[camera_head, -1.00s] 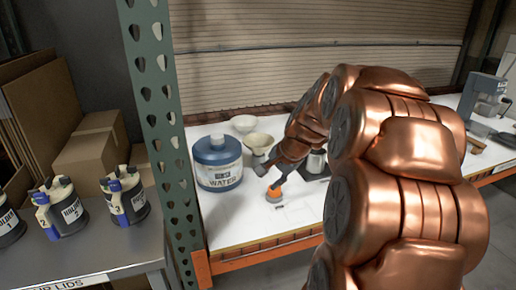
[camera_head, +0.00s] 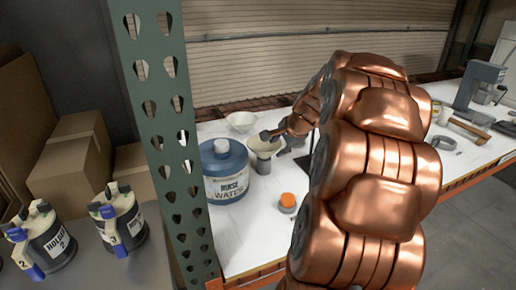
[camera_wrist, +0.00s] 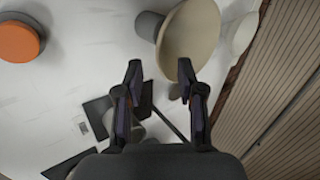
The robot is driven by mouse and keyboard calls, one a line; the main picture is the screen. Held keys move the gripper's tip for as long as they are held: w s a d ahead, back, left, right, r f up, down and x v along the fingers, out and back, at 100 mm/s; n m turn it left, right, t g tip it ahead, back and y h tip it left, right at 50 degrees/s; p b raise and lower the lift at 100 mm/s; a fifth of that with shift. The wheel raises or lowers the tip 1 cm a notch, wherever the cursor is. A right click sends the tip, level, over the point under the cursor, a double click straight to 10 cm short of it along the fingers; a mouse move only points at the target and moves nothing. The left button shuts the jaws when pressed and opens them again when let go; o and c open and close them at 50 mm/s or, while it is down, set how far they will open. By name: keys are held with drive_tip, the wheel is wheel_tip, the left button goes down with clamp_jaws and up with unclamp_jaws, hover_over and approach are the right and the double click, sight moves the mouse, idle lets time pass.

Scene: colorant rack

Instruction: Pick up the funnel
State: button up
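The funnel (camera_head: 262,150) is cream-coloured and stands on the white bench top, behind and right of the big blue-topped water container. In the wrist view the funnel (camera_wrist: 192,38) shows as a wide beige cone just beyond my fingertips, with a grey part at its narrow end. My gripper (camera_head: 273,141) is at the funnel's right side in the head view. In the wrist view my gripper (camera_wrist: 160,73) has its two fingers apart with nothing held between them. The right fingertip is close to the funnel's rim; I cannot tell whether they touch.
The rinse water container (camera_head: 224,172) stands left of the funnel. A white bowl (camera_head: 242,121) is behind it. An orange-topped round piece (camera_head: 288,200) sits nearer the front. The green rack post (camera_head: 165,130) rises at the left. My arm hides part of the bench.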

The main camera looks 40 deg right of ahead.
sight(271, 153)
drive_tip(key=shift+p+x, duration=1.15)
drive_tip(key=shift+x, duration=2.2)
drive_tip(key=shift+w, duration=0.15)
drive_tip(key=shift+r, duration=0.1)
clamp_jaws()
